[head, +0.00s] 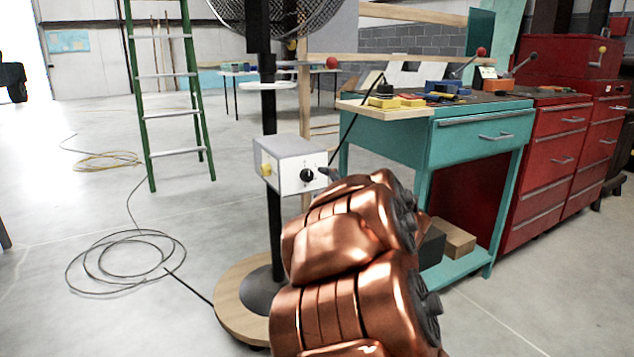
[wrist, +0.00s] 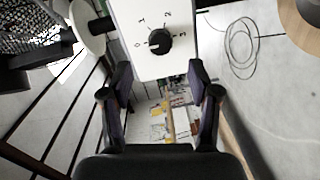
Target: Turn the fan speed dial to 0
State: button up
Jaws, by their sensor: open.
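The fan's control box (head: 291,165) is white and mounted on the black stand pole. Its black round dial (head: 307,175) is on the front face. In the wrist view the dial (wrist: 159,41) has the marks 0, 1, 2 and 3 around it. A small light mark shows on the dial's left part, on the side of the 0; its exact setting is hard to tell. My gripper (wrist: 160,88) is open and empty, its two fingers apart below the box's edge in the wrist view, not touching the dial. In the head view my copper arm mostly hides my gripper (head: 328,174).
The fan cage (head: 285,15) is above the box, and a round wooden base (head: 232,290) is below. A teal workbench (head: 470,140) with tools stands to the right. A green ladder (head: 165,90) and a coiled cable (head: 125,262) are at left. The floor between is open.

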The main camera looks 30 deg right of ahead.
jog(key=shift+s+a+r, duration=0.1)
jog(key=shift+s+a, duration=0.05)
jog(key=shift+s, duration=1.1)
jog(key=shift+s+a+r, duration=0.1)
jog(key=shift+s+a, duration=0.05)
jog(key=shift+s, duration=1.05)
